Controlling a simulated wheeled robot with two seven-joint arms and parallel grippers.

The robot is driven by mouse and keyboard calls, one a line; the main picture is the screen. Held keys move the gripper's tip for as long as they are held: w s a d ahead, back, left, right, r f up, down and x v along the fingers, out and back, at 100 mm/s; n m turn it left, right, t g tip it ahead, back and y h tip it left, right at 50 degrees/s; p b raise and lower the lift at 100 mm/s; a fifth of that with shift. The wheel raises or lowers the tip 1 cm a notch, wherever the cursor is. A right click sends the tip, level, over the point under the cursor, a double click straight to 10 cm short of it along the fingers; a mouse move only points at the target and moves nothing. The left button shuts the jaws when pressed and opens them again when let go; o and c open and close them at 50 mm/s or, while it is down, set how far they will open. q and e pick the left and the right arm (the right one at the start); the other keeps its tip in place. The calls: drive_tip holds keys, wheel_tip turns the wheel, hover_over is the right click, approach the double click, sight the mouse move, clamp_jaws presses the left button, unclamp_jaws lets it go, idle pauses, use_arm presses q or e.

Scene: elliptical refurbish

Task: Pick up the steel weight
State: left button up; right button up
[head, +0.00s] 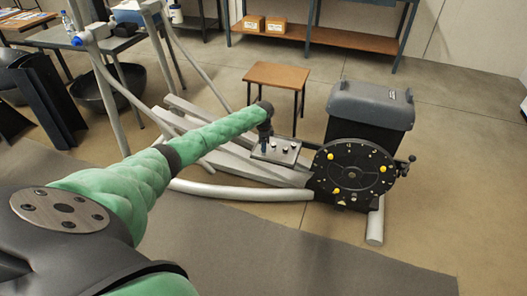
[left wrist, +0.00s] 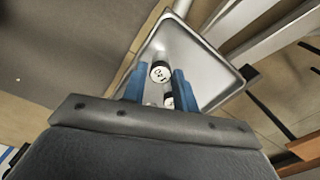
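A shallow metal tray (head: 290,158) sits on the frame of the exercise machine and holds several small pieces. In the left wrist view the tray (left wrist: 212,62) shows a short cylinder with a pale, dark-marked top (left wrist: 160,72), which looks like a weight. A second pale-and-dark piece (left wrist: 169,102) shows partly below it. My left gripper (head: 265,148) points down at the tray's left part. Its blue fingers (left wrist: 160,82) are apart, one on each side of the marked cylinder, with small gaps showing. I cannot tell the finger height exactly. My right gripper is not in view.
The exercise machine's black disc (head: 353,173) with yellow knobs stands right of the tray. A dark grey bin (head: 371,105) stands behind it, and a brown stool (head: 277,76) behind the tray. Frame bars (head: 195,122) run left of the tray. A grey mat (head: 300,255) lies in front.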

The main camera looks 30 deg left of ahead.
use_arm(q)
drive_tip(key=shift+f, duration=1.25)
clamp_jaws()
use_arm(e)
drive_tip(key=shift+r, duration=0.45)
use_arm(q)
drive_tip(key=shift+r, duration=0.1)
